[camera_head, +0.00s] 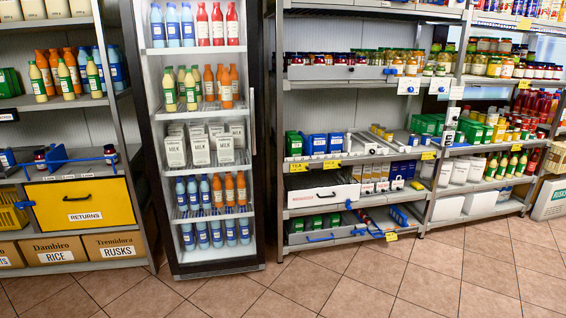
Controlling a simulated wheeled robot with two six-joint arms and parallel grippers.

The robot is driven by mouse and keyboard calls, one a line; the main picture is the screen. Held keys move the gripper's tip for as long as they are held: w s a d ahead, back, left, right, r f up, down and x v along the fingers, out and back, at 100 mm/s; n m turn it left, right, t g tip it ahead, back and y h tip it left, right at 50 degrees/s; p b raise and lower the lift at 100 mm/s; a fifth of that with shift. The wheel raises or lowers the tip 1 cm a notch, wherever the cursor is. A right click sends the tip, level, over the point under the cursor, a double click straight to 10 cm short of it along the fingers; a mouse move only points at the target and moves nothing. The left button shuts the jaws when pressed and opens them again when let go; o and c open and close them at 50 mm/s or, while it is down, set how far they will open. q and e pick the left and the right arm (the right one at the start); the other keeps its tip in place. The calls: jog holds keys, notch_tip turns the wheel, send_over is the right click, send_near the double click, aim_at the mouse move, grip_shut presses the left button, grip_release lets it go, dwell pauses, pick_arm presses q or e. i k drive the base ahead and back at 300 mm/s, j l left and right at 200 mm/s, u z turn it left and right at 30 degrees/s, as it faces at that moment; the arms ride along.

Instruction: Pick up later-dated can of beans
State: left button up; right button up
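No can that I can surely read as beans shows in the camera_head view, and no date is legible. Small dark and red containers stand on the left shelf above the yellow returns drawer, one at the left (40,158) and one at the right (110,152). They are too small to tell whether they are cans of beans. Neither of my grippers is in view.
An upright drinks cooler (250,120) holds bottles and milk cartons. The yellow returns drawer (82,204) is at the left, above boxes of rice (54,252) and rusks (113,246). Shelves (330,211) with jars and boxes fill the right. The tiled floor (440,265) is clear.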

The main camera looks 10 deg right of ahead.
aim_at(413, 139)
jog(key=i+l+z, duration=0.2)
jog(key=i+z, duration=0.25)
jog(key=i, duration=0.15)
jog(key=i+z, duration=0.45)
jog(key=i, duration=0.15)
jog(key=i+j+z, duration=0.3)
jog(key=i+z, duration=0.4)
jog(key=i, duration=0.95)
jog(key=i+j+z, duration=0.15)
jog(key=i, duration=0.95)
